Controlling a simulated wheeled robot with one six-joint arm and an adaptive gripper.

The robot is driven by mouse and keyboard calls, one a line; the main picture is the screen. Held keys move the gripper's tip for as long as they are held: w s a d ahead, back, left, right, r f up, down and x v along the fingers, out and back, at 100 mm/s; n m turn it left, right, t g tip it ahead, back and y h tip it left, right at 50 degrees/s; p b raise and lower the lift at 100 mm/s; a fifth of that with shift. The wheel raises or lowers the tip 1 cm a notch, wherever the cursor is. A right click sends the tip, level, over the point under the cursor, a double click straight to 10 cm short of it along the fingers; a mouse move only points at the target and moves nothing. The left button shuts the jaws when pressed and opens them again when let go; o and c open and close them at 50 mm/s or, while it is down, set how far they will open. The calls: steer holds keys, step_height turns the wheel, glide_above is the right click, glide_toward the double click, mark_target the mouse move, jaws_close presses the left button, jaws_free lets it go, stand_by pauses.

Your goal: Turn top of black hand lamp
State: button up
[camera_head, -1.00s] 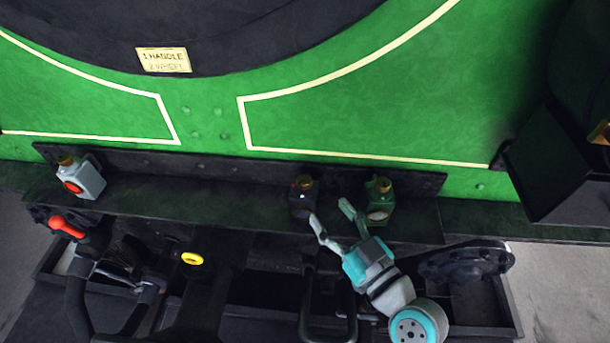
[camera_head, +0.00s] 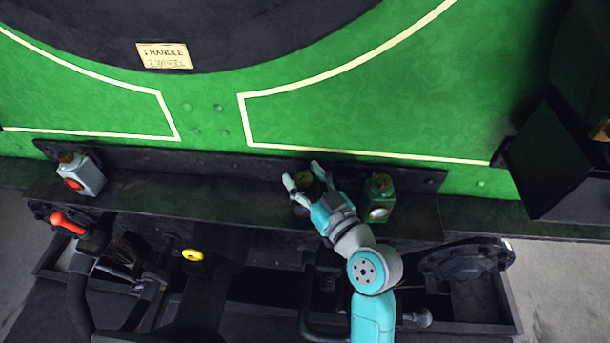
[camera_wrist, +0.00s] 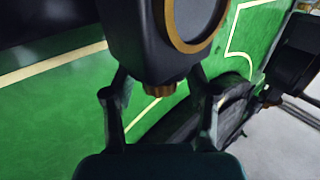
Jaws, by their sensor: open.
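The black hand lamp (camera_head: 301,210) stands on the dark ledge in the head view, partly hidden by my gripper. Its brass top (camera_head: 305,179) shows between my fingers. In the wrist view the lamp's black body (camera_wrist: 150,45) fills the upper middle, with a brass ring at its right. The ridged brass-brown top (camera_wrist: 160,90) points towards my palm. My gripper (camera_head: 304,173) is open, one finger on each side of the lamp. In the wrist view the gripper (camera_wrist: 159,78) has gaps between its fingers and the top.
A green lamp (camera_head: 379,200) stands close on the right of my gripper. A white lamp (camera_head: 83,175) with a red lens stands far left on the ledge (camera_head: 200,205). The ledge between the white and black lamps is clear.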

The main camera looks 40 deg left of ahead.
jaws_close()
steer(key=shift+m+t, duration=0.3)
steer(key=shift+t, duration=0.2)
steer(key=shift+h, duration=0.3)
steer(key=shift+f+m+t+h, duration=0.1)
steer(key=shift+m+t+h, duration=0.5)
steer(key=shift+m+t, duration=0.6)
steer(key=shift+t, duration=0.4)
jaws_free()
